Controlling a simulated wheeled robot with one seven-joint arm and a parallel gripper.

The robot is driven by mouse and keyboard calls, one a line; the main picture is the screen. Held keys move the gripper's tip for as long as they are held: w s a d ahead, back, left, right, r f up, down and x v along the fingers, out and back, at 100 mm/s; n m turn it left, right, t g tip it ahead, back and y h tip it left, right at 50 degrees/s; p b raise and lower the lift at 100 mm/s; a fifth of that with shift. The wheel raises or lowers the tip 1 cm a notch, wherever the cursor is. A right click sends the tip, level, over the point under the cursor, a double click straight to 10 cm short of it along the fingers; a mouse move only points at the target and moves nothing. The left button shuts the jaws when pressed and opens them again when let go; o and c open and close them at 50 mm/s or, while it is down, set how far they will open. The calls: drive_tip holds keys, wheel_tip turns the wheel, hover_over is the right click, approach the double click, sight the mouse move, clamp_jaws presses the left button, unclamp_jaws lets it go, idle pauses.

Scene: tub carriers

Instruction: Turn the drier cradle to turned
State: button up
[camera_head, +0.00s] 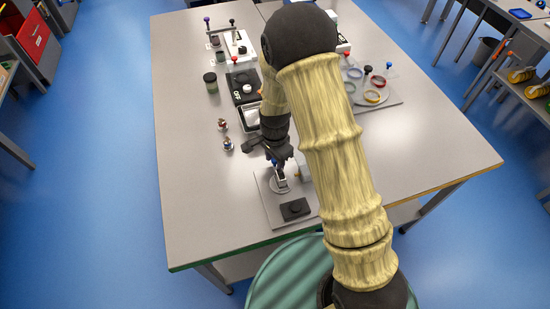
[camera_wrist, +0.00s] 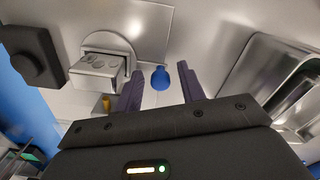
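The drier cradle appears to be the pale block with round holes (camera_wrist: 97,70) on a round metal disc, left of my fingers in the wrist view. In the head view it shows as a small pale piece (camera_head: 281,186) on a light base plate (camera_head: 268,207), just below my gripper. A blue round knob (camera_wrist: 160,78) sits between my two fingertips in the wrist view, with a gap on each side. My gripper (camera_wrist: 163,80) is open. In the head view my gripper (camera_head: 279,161) is over the plate's far part, and my arm hides some of it.
A dark block (camera_head: 295,208) stands on the plate's near end. A shiny tray (camera_wrist: 238,90) is at the right in the wrist view. Two small fittings (camera_head: 226,142) and a dark jar (camera_head: 211,83) stand left of my arm. The table's left side is clear.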

drive_tip(key=shift+c, duration=0.2)
clamp_jaws()
drive_tip(key=shift+d, duration=0.15)
drive_tip(key=shift+w+a, duration=0.1)
drive_tip(key=shift+a, duration=0.1)
